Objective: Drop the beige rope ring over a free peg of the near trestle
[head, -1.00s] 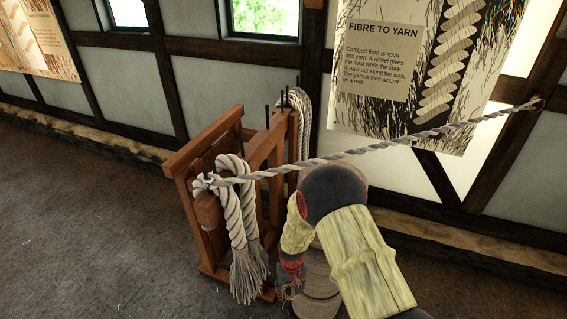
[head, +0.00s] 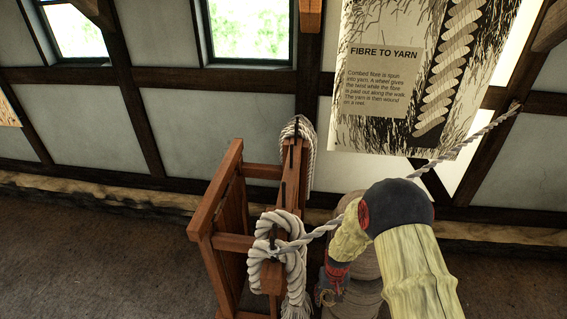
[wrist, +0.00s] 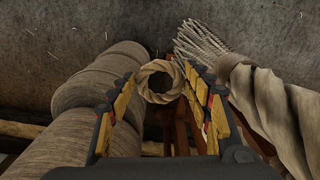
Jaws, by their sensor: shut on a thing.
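My gripper (head: 328,292) hangs low, just right of the wooden trestle (head: 232,195) in the head view. In the wrist view its fingers (wrist: 160,90) are shut on the beige rope ring (wrist: 143,91), which sits between the fingertips. The ring cannot be made out in the head view. The trestle's top beam carries a row of dark upright pegs (head: 283,192). The middle pegs look bare. Thick pale rope (head: 268,232) hangs over the near end, and a rope hank (head: 303,135) over the far end.
A taut rope (head: 430,168) runs from the trestle's near end to the wall at upper right, passing behind my arm. Stacked beige rolls (head: 358,268) stand right of the trestle. In the wrist view, frayed thick rope (wrist: 265,100) hangs close on the right. Floor at left is clear.

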